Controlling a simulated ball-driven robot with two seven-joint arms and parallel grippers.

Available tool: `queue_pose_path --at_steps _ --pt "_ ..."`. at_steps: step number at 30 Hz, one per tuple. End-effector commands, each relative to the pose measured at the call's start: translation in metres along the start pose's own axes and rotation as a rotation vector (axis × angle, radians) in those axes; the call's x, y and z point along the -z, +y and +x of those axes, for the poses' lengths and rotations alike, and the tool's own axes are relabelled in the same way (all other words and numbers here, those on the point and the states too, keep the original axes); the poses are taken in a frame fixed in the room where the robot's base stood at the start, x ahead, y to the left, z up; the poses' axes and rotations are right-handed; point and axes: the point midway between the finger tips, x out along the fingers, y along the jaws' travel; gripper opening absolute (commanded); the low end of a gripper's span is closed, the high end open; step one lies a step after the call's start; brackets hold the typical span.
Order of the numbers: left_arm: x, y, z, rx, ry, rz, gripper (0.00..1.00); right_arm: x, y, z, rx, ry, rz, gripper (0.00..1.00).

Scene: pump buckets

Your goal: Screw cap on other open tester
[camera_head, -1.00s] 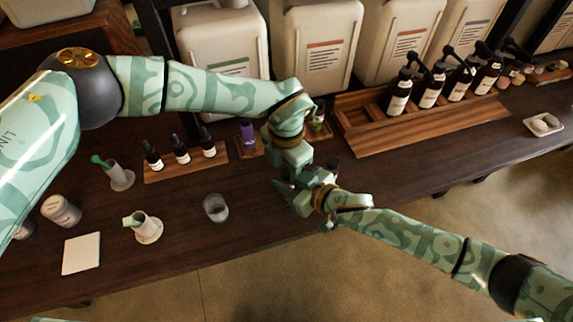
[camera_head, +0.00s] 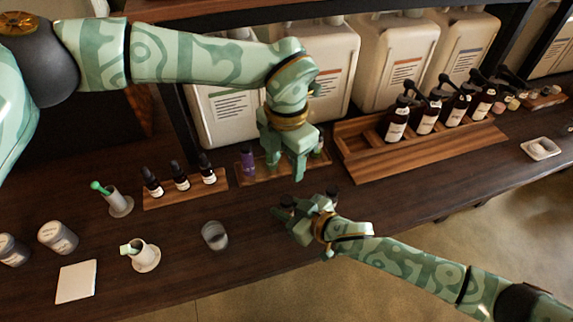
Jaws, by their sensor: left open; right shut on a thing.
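My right gripper (camera_head: 289,212) is shut on a small dark-topped bottle (camera_head: 288,202), mostly hidden by its fingers, above the front of the dark counter. I cannot tell whether its cap is screwed tight. My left gripper (camera_head: 287,174) is open, above and behind the right one, apart from the held bottle. No cap shows between its fingers. A purple bottle (camera_head: 247,160) stands on a small wooden tray (camera_head: 258,178), partly hidden by the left gripper. Several dark dropper bottles with white labels, one of them here (camera_head: 180,177), stand on a wooden board (camera_head: 160,202) to the left.
A glass (camera_head: 214,235), a white holder with a green item (camera_head: 143,254), a white square (camera_head: 76,281) and grey jars (camera_head: 57,237) stand at the left. Large white containers (camera_head: 395,60) line the back.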

Motion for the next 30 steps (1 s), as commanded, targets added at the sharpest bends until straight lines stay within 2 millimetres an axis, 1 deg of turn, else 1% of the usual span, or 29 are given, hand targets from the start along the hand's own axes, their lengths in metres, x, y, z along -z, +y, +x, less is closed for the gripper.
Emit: queue_pose_path --at_steps 5,6,8,16,20,23,30 --pt "0.000 0.000 0.000 0.000 0.000 -0.001 0.51 0.000 0.000 0.000 0.000 -0.001 0.000 0.00" --pt "0.000 0.000 0.000 -0.001 0.000 -0.001 0.51 0.000 0.000 0.000 0.000 0.000 0.000 0.39" --pt "0.000 0.001 0.000 -0.001 0.000 -0.001 0.51 0.000 0.000 0.000 0.000 0.000 0.000 0.55" --pt "0.000 0.001 0.000 -0.001 0.000 -0.001 0.51 0.000 0.000 -0.001 0.000 -0.001 0.000 0.56" --pt "0.000 0.000 -0.006 -0.004 -0.002 -0.001 0.51 0.000 0.001 -0.010 -0.001 -0.002 0.000 0.56" --pt "0.001 0.000 -0.017 -0.008 -0.006 -0.001 0.51 0.002 0.001 -0.029 -0.002 -0.002 0.000 0.56" --pt "0.002 -0.001 -0.045 -0.019 -0.016 -0.001 0.51 0.003 0.000 -0.095 -0.001 -0.003 -0.001 0.56"
